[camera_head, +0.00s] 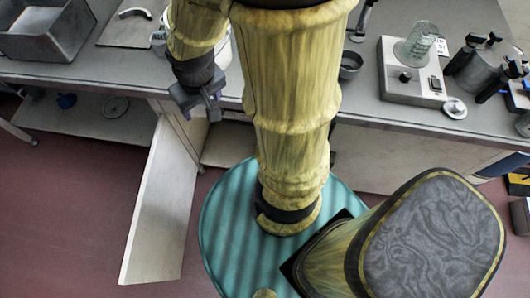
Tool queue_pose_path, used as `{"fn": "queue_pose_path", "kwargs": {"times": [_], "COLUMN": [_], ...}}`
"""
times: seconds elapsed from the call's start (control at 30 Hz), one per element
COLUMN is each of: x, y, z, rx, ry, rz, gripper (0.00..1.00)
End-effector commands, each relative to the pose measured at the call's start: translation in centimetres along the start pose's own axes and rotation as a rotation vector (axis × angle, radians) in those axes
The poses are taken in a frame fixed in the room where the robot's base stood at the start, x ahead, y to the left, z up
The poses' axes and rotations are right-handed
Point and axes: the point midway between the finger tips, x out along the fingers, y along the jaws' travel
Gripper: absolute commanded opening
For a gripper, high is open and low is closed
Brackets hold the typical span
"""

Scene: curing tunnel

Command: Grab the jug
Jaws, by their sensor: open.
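A clear vessel with greenish markings (416,44) stands on the pale boxy device on the bench at the right; it looks like a jug, but I cannot make out a handle. My gripper (205,112) points down in front of the bench's front edge, left of my upper arm. It is open and empty, well to the left of the clear vessel and apart from it. My arm hides the middle of the bench.
The bench (470,118) holds the pale device (398,82), a metal pot with black handles (478,68), a dark cup (350,65), a board (124,24) and a metal basin (42,32). An open cabinet door (160,215) juts out below my gripper.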

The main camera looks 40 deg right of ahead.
Motion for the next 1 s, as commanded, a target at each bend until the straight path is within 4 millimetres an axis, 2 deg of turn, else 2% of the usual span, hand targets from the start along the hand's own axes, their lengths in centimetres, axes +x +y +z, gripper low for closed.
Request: {"fn": "queue_pose_path", "kwargs": {"times": [0.03,1.0], "x": [2.7,27.2], "y": [0.0,0.2], "z": [0.6,5.5], "rx": [-0.001,-0.018], "ry": [-0.002,-0.034], "rz": [0.000,0.006], "gripper": [0.66,0.66]}}
